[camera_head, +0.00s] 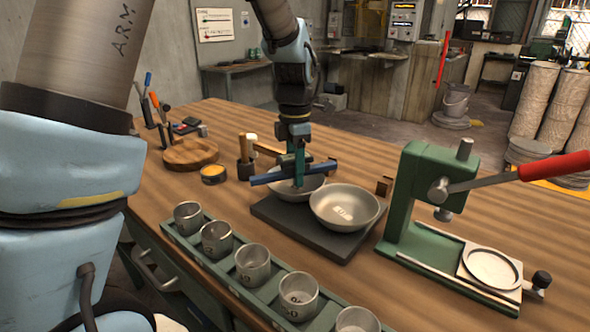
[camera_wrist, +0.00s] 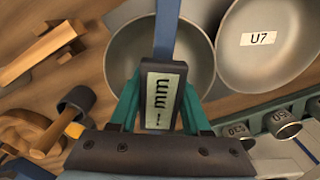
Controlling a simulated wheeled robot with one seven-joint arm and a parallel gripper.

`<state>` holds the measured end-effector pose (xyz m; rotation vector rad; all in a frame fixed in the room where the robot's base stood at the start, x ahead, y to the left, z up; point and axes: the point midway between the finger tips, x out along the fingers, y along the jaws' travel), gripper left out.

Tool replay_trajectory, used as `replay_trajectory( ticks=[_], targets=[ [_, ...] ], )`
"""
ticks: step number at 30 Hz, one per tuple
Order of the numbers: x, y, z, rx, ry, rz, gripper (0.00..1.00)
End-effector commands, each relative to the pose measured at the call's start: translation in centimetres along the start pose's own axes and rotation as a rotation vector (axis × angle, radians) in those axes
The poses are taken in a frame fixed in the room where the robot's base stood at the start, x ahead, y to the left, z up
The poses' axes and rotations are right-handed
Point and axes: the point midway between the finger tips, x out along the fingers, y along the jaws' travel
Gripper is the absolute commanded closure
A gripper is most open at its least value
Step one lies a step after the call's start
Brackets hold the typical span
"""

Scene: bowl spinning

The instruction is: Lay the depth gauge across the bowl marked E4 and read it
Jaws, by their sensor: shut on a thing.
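My gripper (camera_head: 297,168) is shut on the depth gauge, whose long blue bar (camera_head: 262,180) spans over the left bowl (camera_head: 312,188). Whether the bar touches the rim I cannot tell. In the wrist view the gauge (camera_wrist: 163,97) has a grey display between my teal fingers; its marks look like "mm", with no number I can read surely. The left bowl (camera_wrist: 128,55) lies under it there, and no label shows on it. The second bowl (camera_head: 346,206) stands right beside it; its label reads U7 in the wrist view (camera_wrist: 270,35). I see no E4 mark.
Both bowls stand on a dark mat (camera_head: 283,221). A green tray with several metal cups (camera_head: 252,263) runs along the front. A green lever press (camera_head: 430,195) is at right. A mallet (camera_head: 245,160), a yellow tin (camera_head: 213,174) and a wooden disc (camera_head: 188,153) are at left.

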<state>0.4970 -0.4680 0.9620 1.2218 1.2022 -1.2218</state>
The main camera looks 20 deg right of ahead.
Motion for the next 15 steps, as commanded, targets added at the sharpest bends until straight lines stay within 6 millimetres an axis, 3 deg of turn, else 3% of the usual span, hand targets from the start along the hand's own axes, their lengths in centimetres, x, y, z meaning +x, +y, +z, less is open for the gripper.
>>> replay_trajectory(
  ticks=[15],
  targets=[
    [0.36,0.01,0.04,0.0,-0.001,0.001,1.0]
  ],
)
